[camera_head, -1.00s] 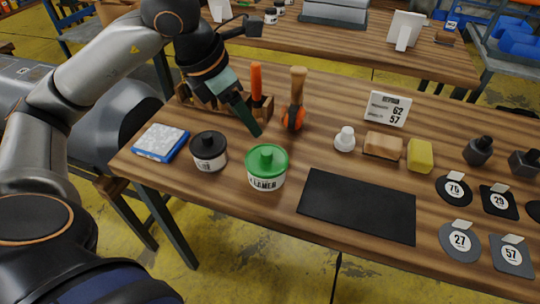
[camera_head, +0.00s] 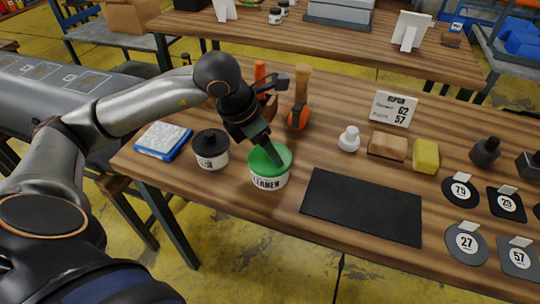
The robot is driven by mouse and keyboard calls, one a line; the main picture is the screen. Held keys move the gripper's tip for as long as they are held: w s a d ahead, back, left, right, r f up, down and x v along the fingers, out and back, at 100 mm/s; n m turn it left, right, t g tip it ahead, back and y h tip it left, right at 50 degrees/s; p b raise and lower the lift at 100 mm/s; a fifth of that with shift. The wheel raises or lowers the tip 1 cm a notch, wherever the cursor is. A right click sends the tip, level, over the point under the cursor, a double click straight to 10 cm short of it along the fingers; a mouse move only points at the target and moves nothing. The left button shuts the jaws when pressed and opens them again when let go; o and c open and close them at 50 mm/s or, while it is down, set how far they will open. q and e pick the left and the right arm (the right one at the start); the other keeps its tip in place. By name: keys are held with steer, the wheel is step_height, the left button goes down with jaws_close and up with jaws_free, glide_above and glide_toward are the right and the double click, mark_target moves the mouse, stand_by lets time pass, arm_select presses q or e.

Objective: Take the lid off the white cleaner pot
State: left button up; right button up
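The white cleaner pot (camera_head: 269,182) stands upright on the wooden table, with its green lid (camera_head: 284,157) on top. My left gripper (camera_head: 272,153) comes down from the upper left and its fingers are at the lid's centre, covering the knob. I cannot tell whether the fingers are closed on the knob. My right gripper is not in view.
A black mat (camera_head: 362,207) lies to the right. Orange-handled tools (camera_head: 298,112) stand behind. A white bulb-shaped piece (camera_head: 348,139) is behind the mat.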

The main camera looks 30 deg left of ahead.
arm_select(q)
jaws_close()
stand_by(0.4)
steer(key=shift+r, duration=0.15)
